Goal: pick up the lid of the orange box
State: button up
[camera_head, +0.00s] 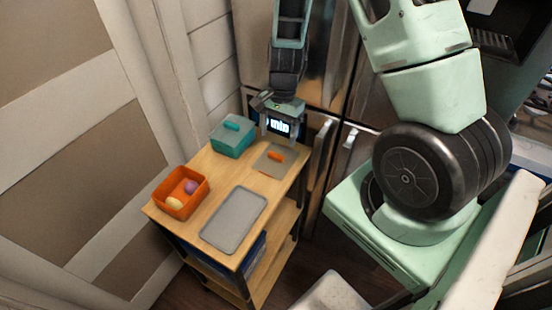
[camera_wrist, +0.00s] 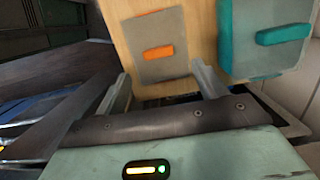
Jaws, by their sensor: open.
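The lid (camera_head: 267,164) is a flat grey plate with an orange bar handle (camera_head: 275,155). It lies on the wooden cart top near the far right end, and it shows in the wrist view (camera_wrist: 174,25) with its orange handle (camera_wrist: 158,53). The orange box (camera_head: 168,207) stands open at the cart's left end, holding a purple item (camera_head: 191,186) and a pale yellow item (camera_head: 175,203). My gripper (camera_head: 279,139) is open and empty by the lid's far edge. In the wrist view, the handle is beyond the fingertips (camera_wrist: 163,84), not between them.
A grey tray (camera_head: 234,219) lies at the cart's front. Steel cabinet fronts (camera_head: 325,60) stand behind the cart, and a panelled wall (camera_head: 75,130) is at left.

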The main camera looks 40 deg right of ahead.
aim_at(276, 155)
jog(key=shift+s+a+f+p, duration=0.1)
jog(key=shift+a+f+p, duration=0.1)
jog(key=shift+f, duration=0.85)
jog(key=shift+s+a+f+p, duration=0.1)
jog(key=shift+a+f, duration=0.05)
jog(key=shift+f, duration=0.9)
jog(key=shift+s+a+f+p, duration=0.1)
jog(key=shift+a+f, duration=0.1)
jog(key=shift+f, duration=0.85)
jog(key=c, duration=1.1)
